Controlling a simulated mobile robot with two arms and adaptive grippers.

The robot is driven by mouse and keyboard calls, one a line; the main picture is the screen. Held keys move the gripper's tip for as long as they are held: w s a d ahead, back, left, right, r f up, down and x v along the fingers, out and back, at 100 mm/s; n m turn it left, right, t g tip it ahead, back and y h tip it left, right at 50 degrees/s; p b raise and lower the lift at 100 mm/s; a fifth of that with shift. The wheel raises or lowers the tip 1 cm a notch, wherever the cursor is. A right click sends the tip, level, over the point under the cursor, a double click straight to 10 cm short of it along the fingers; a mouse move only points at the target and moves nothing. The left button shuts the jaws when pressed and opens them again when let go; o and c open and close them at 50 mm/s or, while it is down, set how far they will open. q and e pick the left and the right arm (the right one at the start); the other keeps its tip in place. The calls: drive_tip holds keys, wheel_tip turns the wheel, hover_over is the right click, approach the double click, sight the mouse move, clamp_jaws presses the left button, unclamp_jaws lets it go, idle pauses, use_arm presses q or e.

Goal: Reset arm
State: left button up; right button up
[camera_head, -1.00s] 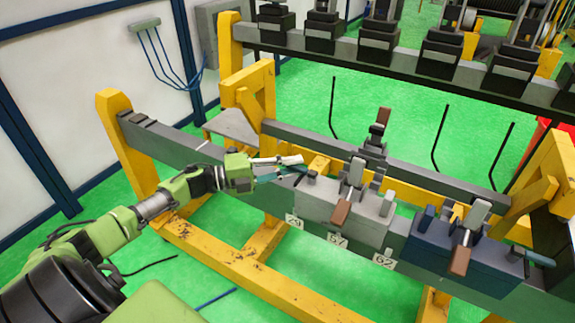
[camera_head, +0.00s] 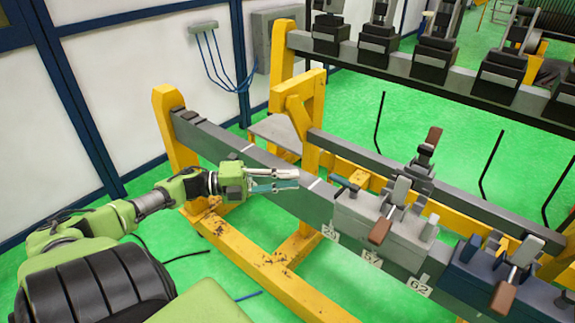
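My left arm comes in from the left, green with black joints. Its gripper (camera_head: 298,179) points right, with one pale finger and one teal finger lying close side by side. It shows in front of the long grey beam (camera_head: 235,150), left of the grey clamp block (camera_head: 385,228). I see nothing held between the fingers, but how far apart they are is unclear. My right arm and gripper are not in view.
A blue clamp block (camera_head: 487,278) stands right of the grey one. A yellow frame (camera_head: 285,285) carries the beam over the green floor (camera_head: 345,285). Another rail (camera_head: 400,75) with several black fixtures stands behind. A white wall panel (camera_head: 140,90) is at left.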

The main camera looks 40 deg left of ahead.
use_arm(q)
drive_tip(key=shift+f, duration=0.1)
idle(0.4)
